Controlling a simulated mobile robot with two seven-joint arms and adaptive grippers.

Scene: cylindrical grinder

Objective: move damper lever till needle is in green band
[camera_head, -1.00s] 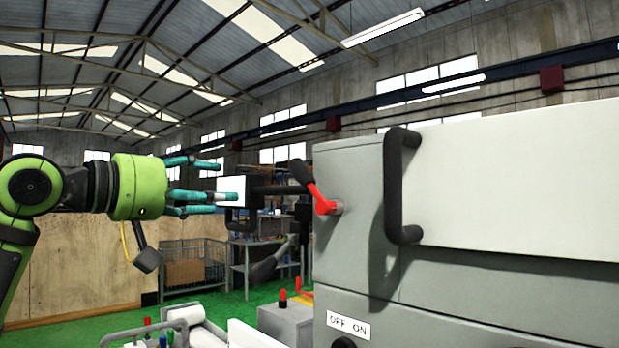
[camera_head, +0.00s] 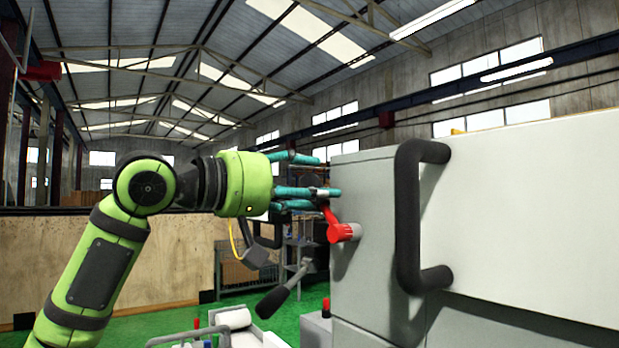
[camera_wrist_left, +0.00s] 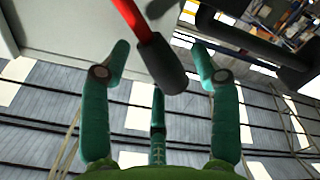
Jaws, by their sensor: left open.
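The damper lever, a red arm and hub (camera_head: 343,231), sticks out of the grey cabinet's side. The left wrist view shows the red rod and dark grip (camera_wrist_left: 161,65) reaching in from the top between the open, spread fingers. The grip appears to be between the fingers; I cannot tell whether any finger touches it. No needle or green band is visible in either view. My right gripper is not in view.
The grey cabinet (camera_head: 376,190) fills the right side, with a large black handle (camera_head: 408,215) standing out from its front. A dark-gripped lever (camera_head: 285,288) hangs below my gripper. A wooden partition (camera_head: 180,262) stands behind my left arm.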

